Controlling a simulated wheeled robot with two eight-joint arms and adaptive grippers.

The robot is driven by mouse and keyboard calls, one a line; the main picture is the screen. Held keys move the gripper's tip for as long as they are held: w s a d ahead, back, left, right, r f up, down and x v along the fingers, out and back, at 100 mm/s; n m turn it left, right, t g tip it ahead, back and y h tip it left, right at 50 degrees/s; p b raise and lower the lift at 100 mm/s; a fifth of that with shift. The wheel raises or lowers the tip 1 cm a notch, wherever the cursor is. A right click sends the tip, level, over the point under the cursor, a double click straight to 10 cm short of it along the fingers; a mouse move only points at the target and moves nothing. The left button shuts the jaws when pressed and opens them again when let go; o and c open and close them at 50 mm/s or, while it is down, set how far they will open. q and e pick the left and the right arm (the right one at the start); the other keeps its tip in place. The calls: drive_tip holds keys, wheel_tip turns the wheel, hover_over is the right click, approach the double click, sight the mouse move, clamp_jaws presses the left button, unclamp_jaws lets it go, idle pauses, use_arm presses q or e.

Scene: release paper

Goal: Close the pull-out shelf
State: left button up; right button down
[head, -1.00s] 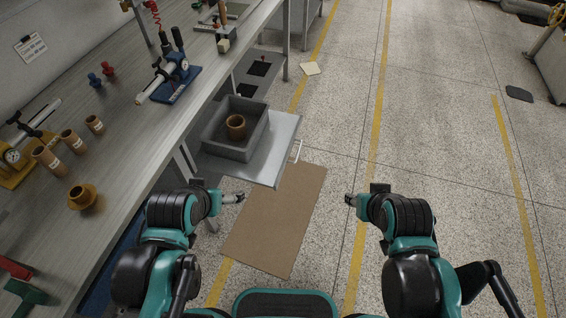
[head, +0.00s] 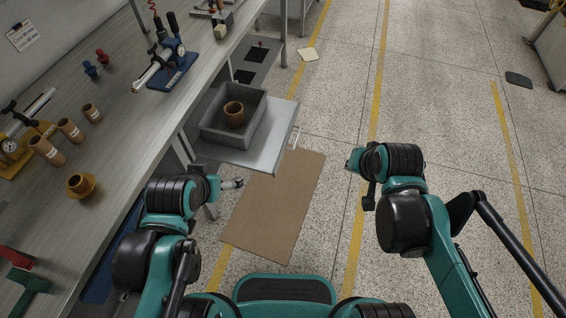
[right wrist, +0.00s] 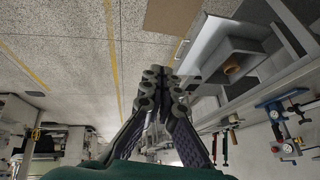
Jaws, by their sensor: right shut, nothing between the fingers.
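The pull-out shelf (head: 270,145) is a grey metal board extending from under the workbench, with a pale handle (head: 294,138) on its outer edge. A grey bin (head: 215,137) with a brown cup-like part (head: 234,114) stands on it. The shelf also shows in the right wrist view (right wrist: 203,45). My left gripper (head: 234,184) is below the shelf's near corner, apart from it; its jaws are too small to judge. My right gripper (right wrist: 160,78) is shut and empty, to the right of the handle and apart from it; in the head view its fingers are hardly visible.
The workbench (head: 130,130) on the left carries brown cups, red and blue parts and clamp tools. A brown mat (head: 275,205) lies on the floor below the shelf.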

drive_tip(key=w+a+f+m+g+y, duration=0.1)
drive_tip(key=w+a+f+m, duration=0.2)
drive_tip(key=w+f+m, duration=0.35)
drive_tip(key=w+a+f+m+g+y, duration=0.1)
drive_tip(key=w+a+f+m+g, duration=0.15)
drive_tip(key=w, duration=0.65)
drive_tip(key=w+a+f+m+b, duration=0.1)
drive_tip(key=w+a+f+m, duration=0.1)
drive_tip(key=f, duration=0.8)
drive_tip(key=w+a+f+m+g+y+b, duration=0.1)
drive_tip(key=w+a+f+m+b, duration=0.1)
drive_tip(key=a+f, duration=0.4)
drive_tip(key=w+a+f+m+b, duration=0.2)
drive_tip(key=w+a+f+m, duration=0.1)
drive_tip(key=f, duration=1.1)
drive_tip(key=shift+w+a+f+m+y, duration=0.2)
drive_tip(key=shift+w+a+m+y, duration=0.15)
drive_tip(key=shift+a+m, duration=0.65)
drive_tip(key=shift+a+g, duration=0.15)
drive_tip(key=shift+g, duration=0.1)
